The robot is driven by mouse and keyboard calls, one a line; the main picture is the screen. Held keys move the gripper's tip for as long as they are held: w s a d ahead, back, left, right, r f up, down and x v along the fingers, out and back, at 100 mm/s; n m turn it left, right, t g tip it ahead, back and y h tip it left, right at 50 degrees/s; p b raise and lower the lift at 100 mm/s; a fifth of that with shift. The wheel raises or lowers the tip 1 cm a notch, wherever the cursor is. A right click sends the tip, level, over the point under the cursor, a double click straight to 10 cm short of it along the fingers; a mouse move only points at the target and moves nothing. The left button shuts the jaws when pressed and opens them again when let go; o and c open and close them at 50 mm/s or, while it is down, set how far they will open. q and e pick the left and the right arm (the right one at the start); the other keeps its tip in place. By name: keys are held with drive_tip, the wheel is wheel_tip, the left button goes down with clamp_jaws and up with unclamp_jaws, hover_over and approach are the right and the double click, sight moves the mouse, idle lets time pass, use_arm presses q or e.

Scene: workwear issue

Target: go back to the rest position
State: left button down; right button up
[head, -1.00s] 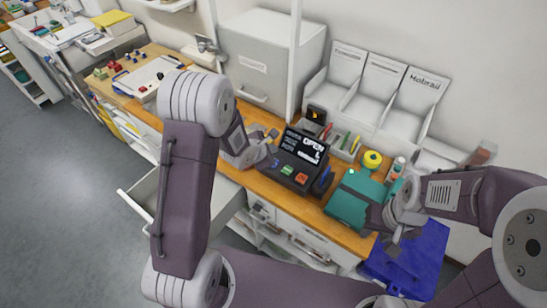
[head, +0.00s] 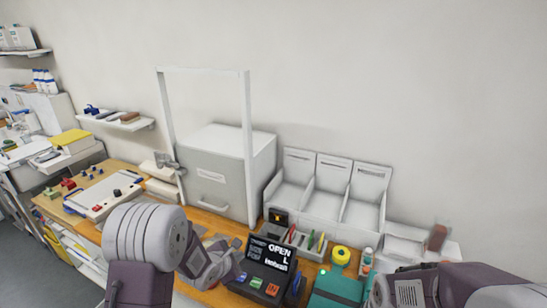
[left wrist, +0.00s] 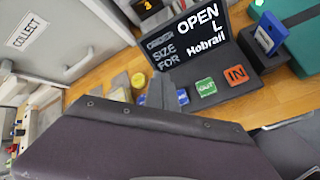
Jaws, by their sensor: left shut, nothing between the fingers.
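My left gripper (head: 232,246) is in the lower middle of the head view, shut and empty, just left of the order terminal (head: 268,268) and over the wooden counter. In the left wrist view the terminal screen (left wrist: 190,38) reads OPEN, SIZE L, Hobrail, with a green OUT button (left wrist: 206,87) and an orange IN button (left wrist: 236,75) beside it. A grey finger of the left gripper (left wrist: 162,92) shows near these buttons. My right arm enters at the lower right of the head view; its fingers are below the picture edge.
A grey COLLECT locker (head: 215,165) stands behind the terminal. White bins (head: 325,190), a pen tray (head: 305,238), a yellow tape roll (head: 341,254) and a teal case (head: 336,288) are to the right. A clipboard (head: 105,196) lies at left. The wall above is clear.

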use_arm(q)
wheel_tip(320, 180, up, 5)
drive_tip(key=s+m+b, duration=0.1)
drive_tip(key=b, duration=0.1)
drive_tip(key=s+a+f+m+g+y, duration=0.1)
drive_tip(key=s+f+m+g, duration=0.2)
drive_tip(key=s+m, duration=0.8)
drive_tip(key=s+a+f+m+g+y+b, duration=0.1)
drive_tip(key=s+f+m+g, duration=0.2)
drive_tip(key=s+m, duration=0.8)
drive_tip(key=shift+s+a+f+m+g, duration=0.35)
drive_tip(key=shift+s+g, duration=0.25)
drive_tip(key=shift+g, duration=0.5)
